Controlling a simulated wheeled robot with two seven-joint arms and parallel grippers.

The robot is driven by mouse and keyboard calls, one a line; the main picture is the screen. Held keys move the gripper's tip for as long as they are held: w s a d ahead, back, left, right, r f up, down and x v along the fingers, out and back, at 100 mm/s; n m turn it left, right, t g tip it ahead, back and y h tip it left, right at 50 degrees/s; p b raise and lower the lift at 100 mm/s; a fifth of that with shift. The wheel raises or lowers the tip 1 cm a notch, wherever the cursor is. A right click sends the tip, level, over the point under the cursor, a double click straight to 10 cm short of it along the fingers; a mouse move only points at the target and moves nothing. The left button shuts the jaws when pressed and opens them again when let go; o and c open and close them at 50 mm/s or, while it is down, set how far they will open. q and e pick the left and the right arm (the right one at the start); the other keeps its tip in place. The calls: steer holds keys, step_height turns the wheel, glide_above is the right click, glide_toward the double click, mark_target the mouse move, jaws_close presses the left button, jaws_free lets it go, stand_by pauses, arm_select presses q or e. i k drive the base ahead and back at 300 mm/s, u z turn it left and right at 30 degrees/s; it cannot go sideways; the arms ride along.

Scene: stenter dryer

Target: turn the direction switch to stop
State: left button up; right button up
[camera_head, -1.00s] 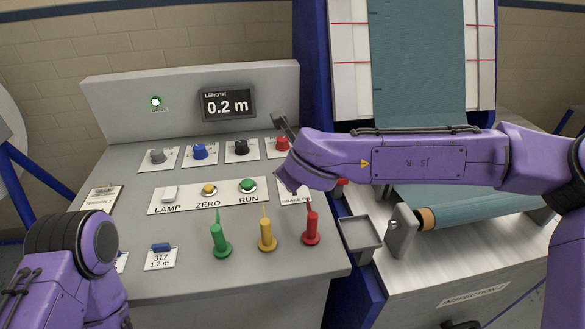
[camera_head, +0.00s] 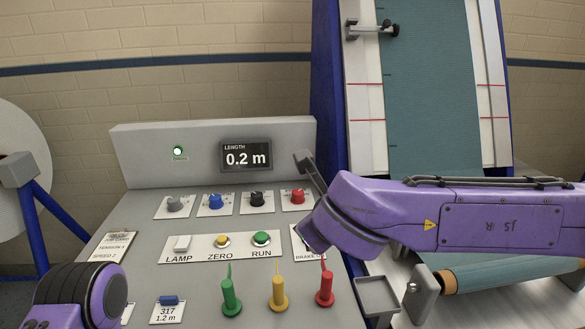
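A row of rotary knobs sits on the grey console: a grey knob (camera_head: 174,204), a blue knob (camera_head: 215,202), a black knob (camera_head: 257,199) and a red knob (camera_head: 298,196). Their labels are too small to read, so I cannot tell which is the direction switch. My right arm reaches in from the right, its bent part over the console's right edge beside the red knob. A grey bar (camera_head: 309,170) shows behind it; I cannot tell whether it belongs to my gripper. My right gripper is not clearly seen. My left arm shows at lower left, its gripper out of view.
A length display (camera_head: 246,156) reads 0.2 m. Below the knobs are a lamp switch (camera_head: 182,244), a yellow zero button (camera_head: 222,241) and a green run button (camera_head: 261,238). Green (camera_head: 230,296), yellow (camera_head: 278,293) and red (camera_head: 325,289) upright pegs stand in front. A small tray (camera_head: 376,296) is at right.

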mark_target(257, 200)
steer(key=k, duration=1)
